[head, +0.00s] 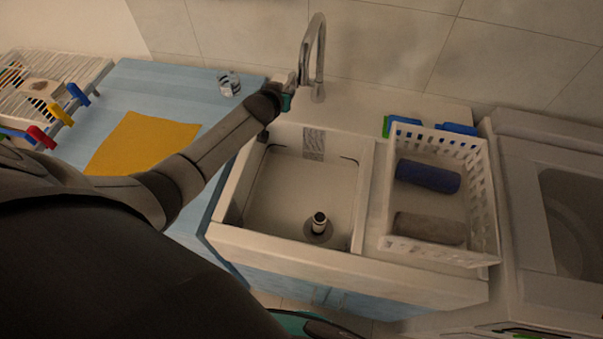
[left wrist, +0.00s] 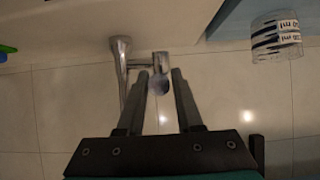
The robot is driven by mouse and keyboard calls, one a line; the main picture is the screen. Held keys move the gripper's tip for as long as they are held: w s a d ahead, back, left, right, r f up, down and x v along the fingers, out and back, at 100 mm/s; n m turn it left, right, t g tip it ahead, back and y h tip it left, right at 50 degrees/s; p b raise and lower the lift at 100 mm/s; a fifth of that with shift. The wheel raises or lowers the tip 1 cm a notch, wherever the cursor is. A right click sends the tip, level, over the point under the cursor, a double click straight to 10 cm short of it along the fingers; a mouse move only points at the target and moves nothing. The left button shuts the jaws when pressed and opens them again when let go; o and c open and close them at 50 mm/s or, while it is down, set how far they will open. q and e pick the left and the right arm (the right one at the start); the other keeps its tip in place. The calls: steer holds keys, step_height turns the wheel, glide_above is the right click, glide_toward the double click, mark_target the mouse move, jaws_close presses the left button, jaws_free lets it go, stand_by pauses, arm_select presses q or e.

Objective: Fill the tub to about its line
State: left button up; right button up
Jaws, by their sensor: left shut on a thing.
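The tub is a pale square sink basin (head: 290,190) with a short upright metal-topped piece (head: 319,223) at its floor. A patterned strip (head: 313,143) shows on its back wall, and dark marks show near its back corners. I cannot make out water in it. A chrome tap (head: 318,50) rises behind the basin. My left gripper (head: 290,83) is at the tap's side; in the left wrist view its fingers (left wrist: 160,78) are shut on the tap handle (left wrist: 159,62). My right gripper is not in view.
A white basket (head: 484,210) with a blue roll (head: 428,176) and a grey-brown roll (head: 429,228) stands right of the basin. On the blue counter (head: 160,82) are a yellow cloth (head: 140,143) and a clear marked cup (head: 229,84). A dish rack (head: 75,68) is far left.

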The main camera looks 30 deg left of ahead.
arm_select(q)
steer(key=shift+w+r+p, duration=0.15)
steer(key=shift+r+p, duration=0.2)
steer(key=shift+r, duration=0.25)
steer(key=shift+w+r+p, duration=0.15)
steer(key=shift+r+p, duration=0.2)
steer(key=shift+r, duration=0.2)
steer(key=shift+a+r, duration=0.1)
steer(key=shift+r, duration=0.05)
steer(key=shift+w+a+r+p, duration=0.1)
steer(key=shift+w+r+p, duration=0.15)
steer(key=shift+r+p, duration=0.2)
steer(key=shift+w+r+p, duration=0.2)
steer(key=shift+r+p, duration=0.1)
steer(key=shift+r, duration=0.15)
steer(key=shift+s+f, duration=0.15)
steer(key=shift+f, duration=0.05)
stand_by(5.6)
